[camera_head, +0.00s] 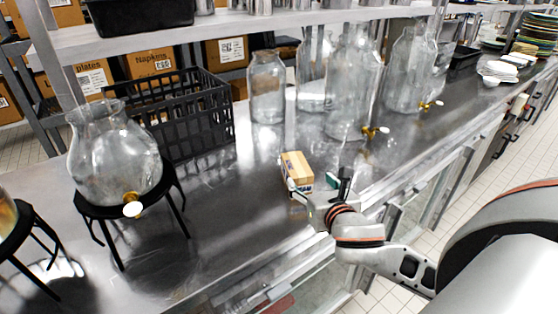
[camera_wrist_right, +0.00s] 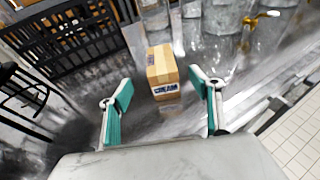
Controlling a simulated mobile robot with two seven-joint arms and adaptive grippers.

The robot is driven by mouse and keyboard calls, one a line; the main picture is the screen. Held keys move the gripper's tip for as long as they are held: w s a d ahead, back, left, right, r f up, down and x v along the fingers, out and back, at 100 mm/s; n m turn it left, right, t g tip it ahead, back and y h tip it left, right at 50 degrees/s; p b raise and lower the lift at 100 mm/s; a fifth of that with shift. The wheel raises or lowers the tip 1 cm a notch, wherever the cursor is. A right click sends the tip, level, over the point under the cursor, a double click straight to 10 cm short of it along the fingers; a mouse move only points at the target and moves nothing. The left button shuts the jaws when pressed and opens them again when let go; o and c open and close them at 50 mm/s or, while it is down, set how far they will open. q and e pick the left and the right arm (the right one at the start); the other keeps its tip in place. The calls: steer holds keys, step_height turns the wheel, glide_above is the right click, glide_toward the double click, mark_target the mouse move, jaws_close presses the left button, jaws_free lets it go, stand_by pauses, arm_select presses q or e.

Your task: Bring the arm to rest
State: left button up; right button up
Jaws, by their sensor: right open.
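My right gripper (camera_head: 321,191) is over the front part of the steel counter, its arm coming in from the right. In the right wrist view the right gripper (camera_wrist_right: 164,108) shows its two green-padded fingers spread wide, with nothing between the pads. A small tan carton (camera_head: 297,171) with dark lettering stands on the counter just beyond the fingertips. It also shows in the right wrist view (camera_wrist_right: 162,70), where its label reads "CREAM". I cannot tell whether a finger touches it. My left gripper is not in view.
A glass dispenser (camera_head: 115,152) with a brass tap sits on a black stand at left. A black crate (camera_head: 190,115) is behind it. Several glass jars (camera_head: 353,85) stand behind the carton. The counter (camera_head: 225,205) is bare left of the carton. A shelf (camera_head: 250,22) runs above.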

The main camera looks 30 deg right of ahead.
steer(key=s+a+f+m+g, duration=0.2)
steer(key=s+f+m+g, duration=0.5)
steer(key=s+f+m, duration=1.4)
steer(key=w+a+f+m+t+y, duration=0.1)
steer(key=w+a+f+m+y, duration=0.2)
steer(key=a+f, duration=0.3)
steer(key=w+a+f+m+t+y, duration=0.2)
steer(key=w+a+f+m+y, duration=0.1)
steer(key=a+f, duration=0.3)
steer(key=shift+a+f+m+t+y, duration=0.35)
steer(key=shift+a+m, duration=0.25)
steer(key=shift+a, duration=0.3)
